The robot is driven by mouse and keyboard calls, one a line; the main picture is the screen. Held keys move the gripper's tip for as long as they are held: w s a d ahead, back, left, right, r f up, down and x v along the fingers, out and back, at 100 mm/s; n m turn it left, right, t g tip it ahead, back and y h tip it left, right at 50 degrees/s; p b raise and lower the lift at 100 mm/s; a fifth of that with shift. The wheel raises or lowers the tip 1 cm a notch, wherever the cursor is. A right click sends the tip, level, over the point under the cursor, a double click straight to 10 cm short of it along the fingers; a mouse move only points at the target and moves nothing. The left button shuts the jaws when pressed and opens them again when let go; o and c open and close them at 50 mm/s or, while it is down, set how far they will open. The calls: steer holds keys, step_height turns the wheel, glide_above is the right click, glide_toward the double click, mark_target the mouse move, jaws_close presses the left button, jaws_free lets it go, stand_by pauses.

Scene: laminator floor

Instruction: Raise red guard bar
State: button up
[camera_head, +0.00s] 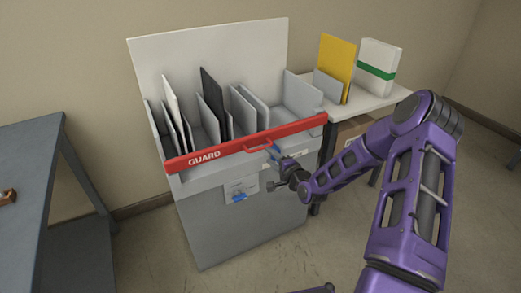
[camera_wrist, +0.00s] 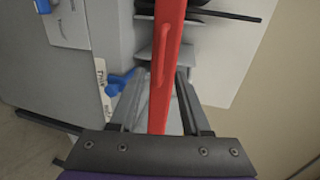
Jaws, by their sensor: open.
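The red guard bar (camera_head: 228,145), marked GUARD, lies across the front top edge of a grey slotted cabinet (camera_head: 235,225), with its right end higher in the picture. Its small red handle (camera_head: 257,146) sits near the middle. My gripper (camera_head: 277,160) is at the bar's front, just right of the handle. In the wrist view the bar (camera_wrist: 167,70) runs between the spread fingers of my gripper (camera_wrist: 155,88). The fingers are open, and I cannot tell whether they touch the bar.
A blue part (camera_wrist: 122,82) is beside the left finger in the wrist view. Grey and black dividers (camera_head: 212,95) stand behind the bar. A side table (camera_head: 375,103) holds a yellow board (camera_head: 336,62) and a white-green box (camera_head: 379,68). A dark table (camera_head: 30,150) stands left.

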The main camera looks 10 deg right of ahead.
mark_target(261, 149)
steer(key=x, duration=0.8)
steer(key=shift+w, duration=0.2)
jaws_close()
stand_by(1.1)
